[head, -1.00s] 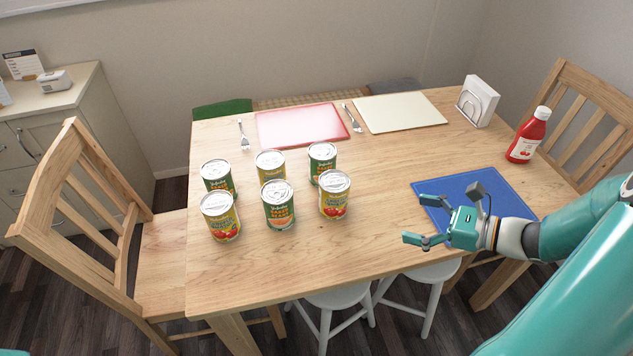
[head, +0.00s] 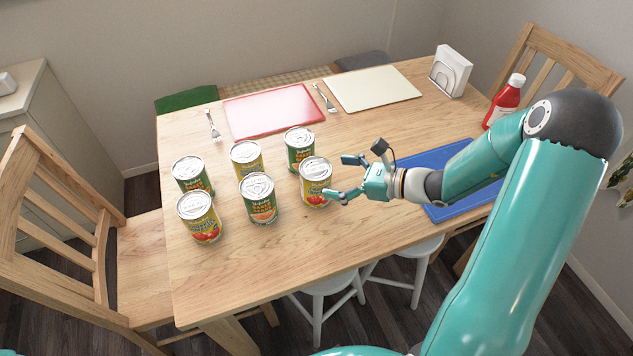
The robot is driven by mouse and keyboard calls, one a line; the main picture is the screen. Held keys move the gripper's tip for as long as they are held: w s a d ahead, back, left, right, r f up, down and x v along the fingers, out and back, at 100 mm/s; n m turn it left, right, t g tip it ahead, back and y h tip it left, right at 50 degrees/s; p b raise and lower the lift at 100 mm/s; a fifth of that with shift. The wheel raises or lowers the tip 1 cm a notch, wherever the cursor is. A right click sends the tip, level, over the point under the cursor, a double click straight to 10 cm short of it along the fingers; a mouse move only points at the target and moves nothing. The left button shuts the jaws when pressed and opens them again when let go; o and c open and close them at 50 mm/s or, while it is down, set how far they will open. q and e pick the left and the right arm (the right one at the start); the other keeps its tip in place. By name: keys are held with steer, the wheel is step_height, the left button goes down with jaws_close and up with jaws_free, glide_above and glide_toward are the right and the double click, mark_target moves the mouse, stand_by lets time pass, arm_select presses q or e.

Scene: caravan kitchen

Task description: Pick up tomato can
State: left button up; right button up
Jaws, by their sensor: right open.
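Several cans stand upright in two rows on the wooden table (head: 270,262). Yellow-labelled cans with red tomatoes are the front right tomato can (head: 314,188) and the front left tomato can (head: 200,222). The back middle can (head: 247,160) also has a yellow label, partly hidden. My right gripper (head: 338,177) is open and empty, just right of the front right tomato can, its fingers pointing left towards it. The lower fingertip overlaps the can's right edge in the picture; I cannot tell whether it touches. My left gripper is out of view.
Green-labelled cans (head: 260,203) stand close beside the yellow ones. A blue mat (head: 459,207) lies under my right arm. A red board (head: 273,110), a cream board (head: 373,88), forks, a napkin holder (head: 450,72) and a ketchup bottle (head: 505,100) are farther back. The front table is clear.

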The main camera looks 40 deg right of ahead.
mark_target(316, 172)
steer(key=shift+p+x, duration=0.35)
steer(key=shift+x, duration=2.45)
steer(key=shift+r, duration=0.2)
steer(key=c, duration=1.6)
